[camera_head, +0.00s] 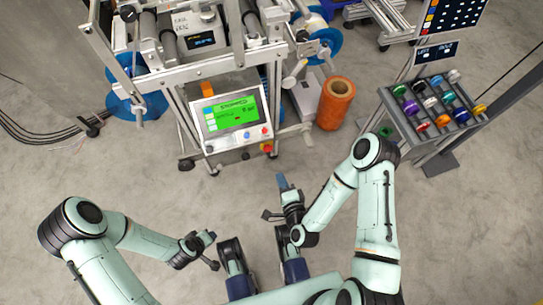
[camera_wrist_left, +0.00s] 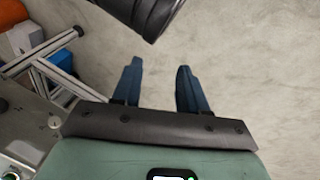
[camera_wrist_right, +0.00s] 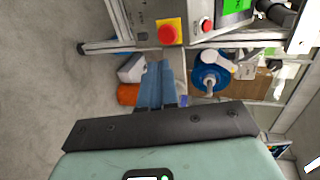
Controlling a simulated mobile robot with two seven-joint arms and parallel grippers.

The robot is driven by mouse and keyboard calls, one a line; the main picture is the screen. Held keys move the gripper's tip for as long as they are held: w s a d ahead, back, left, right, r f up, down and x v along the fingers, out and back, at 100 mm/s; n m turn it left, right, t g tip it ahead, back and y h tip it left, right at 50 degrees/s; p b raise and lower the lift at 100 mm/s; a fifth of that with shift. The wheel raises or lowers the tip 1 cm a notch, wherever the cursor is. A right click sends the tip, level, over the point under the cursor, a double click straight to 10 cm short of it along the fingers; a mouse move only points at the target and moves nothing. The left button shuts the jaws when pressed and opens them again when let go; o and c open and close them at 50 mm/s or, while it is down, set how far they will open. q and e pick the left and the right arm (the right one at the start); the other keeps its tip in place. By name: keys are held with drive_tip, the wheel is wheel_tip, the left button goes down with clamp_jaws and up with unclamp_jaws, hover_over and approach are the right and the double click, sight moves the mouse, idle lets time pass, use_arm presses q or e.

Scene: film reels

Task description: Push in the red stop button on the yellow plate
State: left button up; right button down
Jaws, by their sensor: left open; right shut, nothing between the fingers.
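The red stop button (camera_head: 267,148) on its yellow plate sits low on the front of the machine's control box, at its right corner. In the right wrist view the red stop button (camera_wrist_right: 167,34) and yellow plate (camera_wrist_right: 179,24) show clearly near the top, just beyond the fingertips. My right gripper (camera_head: 281,178) is shut and empty, in front of and below the plate, apart from it. Its blue fingers (camera_wrist_right: 158,64) point toward the plate. My left gripper (camera_wrist_left: 156,66) is open and empty over bare floor; its fingers are hard to make out in the head view.
Another red button (camera_head: 265,130) sits above, beside a green screen (camera_head: 231,114) reading STOPPED. An orange roll (camera_head: 336,103) stands right of the box. A rack of coloured spools (camera_head: 436,103) stands at the far right. The floor before the machine is clear.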

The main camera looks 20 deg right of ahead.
sight(269, 150)
use_arm(q)
drive_tip(key=shift+g, duration=0.7)
drive_tip(key=shift+s+a+f+b, duration=0.2)
drive_tip(key=shift+s+f+b, duration=0.2)
drive_tip(key=shift+s+f, duration=0.3)
drive_tip(key=shift+s+a+f+b, duration=0.2)
drive_tip(key=shift+s+f+b, duration=0.25)
drive_tip(key=shift+f, duration=0.4)
drive_tip(key=shift+s+a+f+b, duration=0.2)
drive_tip(key=shift+s+f+b, duration=0.15)
drive_tip(key=shift+s+f, duration=0.35)
use_arm(e)
drive_tip(key=shift+r+x, duration=0.2)
drive_tip(key=shift+x, duration=1.55)
drive_tip(key=shift+r+x, duration=0.2)
drive_tip(key=shift+x, duration=1.55)
drive_tip(key=shift+r+x, duration=0.15)
drive_tip(key=shift+x, duration=1.6)
use_arm(q)
drive_tip(key=shift+w+f, duration=0.1)
use_arm(e)
drive_tip(key=shift+w, duration=0.2)
